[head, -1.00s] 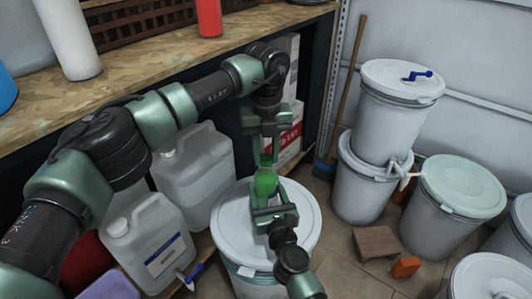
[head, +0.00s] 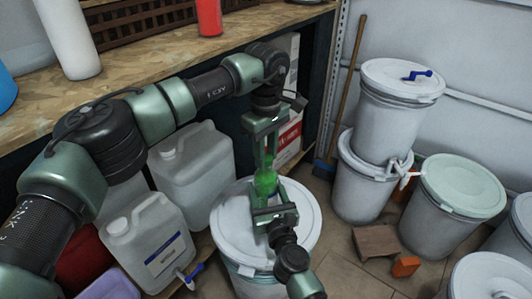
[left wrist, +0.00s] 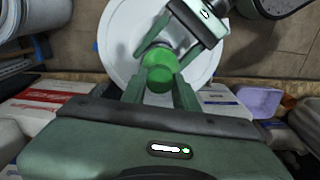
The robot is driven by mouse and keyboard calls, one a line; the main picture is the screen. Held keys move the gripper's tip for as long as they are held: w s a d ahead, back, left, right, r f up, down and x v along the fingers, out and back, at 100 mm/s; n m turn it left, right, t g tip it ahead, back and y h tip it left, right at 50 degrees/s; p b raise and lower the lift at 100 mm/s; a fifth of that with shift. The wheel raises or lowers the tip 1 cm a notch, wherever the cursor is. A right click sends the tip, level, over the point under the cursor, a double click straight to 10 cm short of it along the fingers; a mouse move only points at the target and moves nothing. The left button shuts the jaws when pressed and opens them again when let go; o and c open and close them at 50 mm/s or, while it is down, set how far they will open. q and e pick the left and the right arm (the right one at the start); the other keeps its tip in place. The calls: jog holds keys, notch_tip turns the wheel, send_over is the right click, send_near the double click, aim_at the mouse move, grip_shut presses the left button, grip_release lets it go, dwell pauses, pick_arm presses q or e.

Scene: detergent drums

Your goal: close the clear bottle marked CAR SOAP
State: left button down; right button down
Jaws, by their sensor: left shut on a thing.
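The bottle (head: 266,184) looks green in the head view and stands upright above a white drum lid; I cannot read its marking. My right gripper (head: 272,207) comes in from below and is closed around the bottle's lower part. My left gripper (head: 265,164) points straight down from above, its two fingers on either side of the bottle's top. In the left wrist view, a round green cap (left wrist: 158,77) sits between the fingers of my left gripper (left wrist: 160,92). The fingers hide the joint between cap and neck.
The white drum (head: 228,232) is under both grippers. Two clear jugs (head: 148,240) (head: 193,168) stand to its left, below the wooden bench (head: 150,60). More drums (head: 460,190) stand at the right. Some floor near the wooden block (head: 376,243) is free.

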pick_arm(q)
jog(key=m, duration=0.5)
jog(key=c, duration=1.1)
grip_release()
jog(key=shift+r, duration=2.3)
